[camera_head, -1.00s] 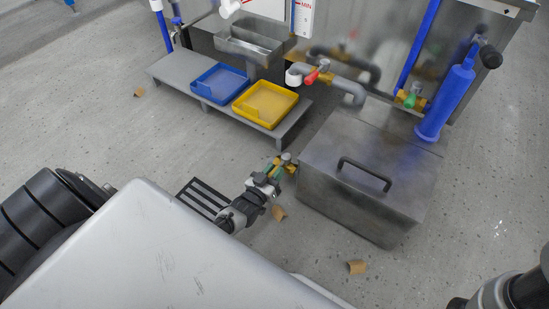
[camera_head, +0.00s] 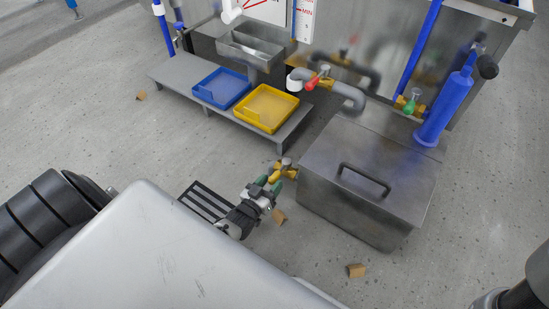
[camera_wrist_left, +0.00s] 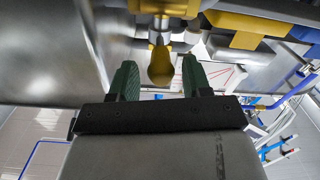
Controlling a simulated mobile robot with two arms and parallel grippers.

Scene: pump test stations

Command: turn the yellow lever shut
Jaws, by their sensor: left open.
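The yellow lever (camera_wrist_left: 160,66) hangs between the two green fingertips of my left gripper (camera_wrist_left: 157,82) in the left wrist view, with a visible gap on each side. In the head view, the lever (camera_head: 274,177) shows small between the fingers of the gripper (camera_head: 269,184), below a brass valve (camera_head: 286,164). The brass valve body (camera_wrist_left: 163,8) crosses the top of the wrist view. My left gripper is open. The lever's far end is partly hidden by the gripper in the head view. My right gripper is not in view.
A metal box with a black handle (camera_head: 363,178) stands right of the valve. A grey bench (camera_head: 177,71) holds a blue tray (camera_head: 243,94) and a yellow tray (camera_head: 290,110). A red-handled valve (camera_head: 311,83) sits on a grey pipe behind. Small brown pieces (camera_head: 355,271) lie on the floor.

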